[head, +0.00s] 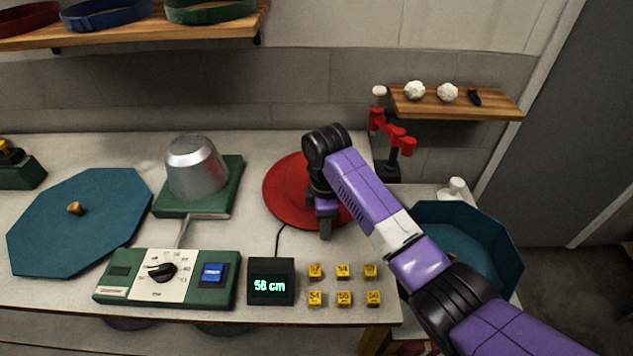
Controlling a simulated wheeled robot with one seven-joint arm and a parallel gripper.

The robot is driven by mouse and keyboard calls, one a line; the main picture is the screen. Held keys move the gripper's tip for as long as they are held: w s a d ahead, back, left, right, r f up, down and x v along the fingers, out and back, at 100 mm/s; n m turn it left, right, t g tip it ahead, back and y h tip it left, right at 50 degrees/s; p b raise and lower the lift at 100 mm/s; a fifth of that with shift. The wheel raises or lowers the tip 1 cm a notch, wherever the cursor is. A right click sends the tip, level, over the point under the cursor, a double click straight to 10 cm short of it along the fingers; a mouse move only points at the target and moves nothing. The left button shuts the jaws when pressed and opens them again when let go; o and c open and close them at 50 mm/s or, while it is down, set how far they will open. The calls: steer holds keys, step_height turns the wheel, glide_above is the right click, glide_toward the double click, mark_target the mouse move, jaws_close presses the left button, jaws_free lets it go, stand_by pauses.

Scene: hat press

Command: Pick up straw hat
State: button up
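No straw-coloured hat shows. A red round, wide-brimmed shape (284,192), perhaps a hat, lies on the counter right of the press; my arm hides its middle and right side. My gripper (325,226) points down over its front right edge. I cannot tell whether it touches the red brim, or whether its fingers are open or shut.
The silver hat press (196,168) stands on a green base at left. A control box (167,278), a "58 cm" display (270,282) and yellow number blocks (343,272) line the front. A teal octagonal lid (80,225) lies far left. A teal octagonal container (505,235) sits right.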

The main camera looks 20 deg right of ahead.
jaws_close()
stand_by(0.4)
steer(key=shift+r, duration=0.65)
step_height(320, 180, up, 19)
steer(key=p, duration=0.7)
steer(key=shift+f, duration=0.15)
steer(key=c, duration=0.7)
jaws_free()
jaws_close()
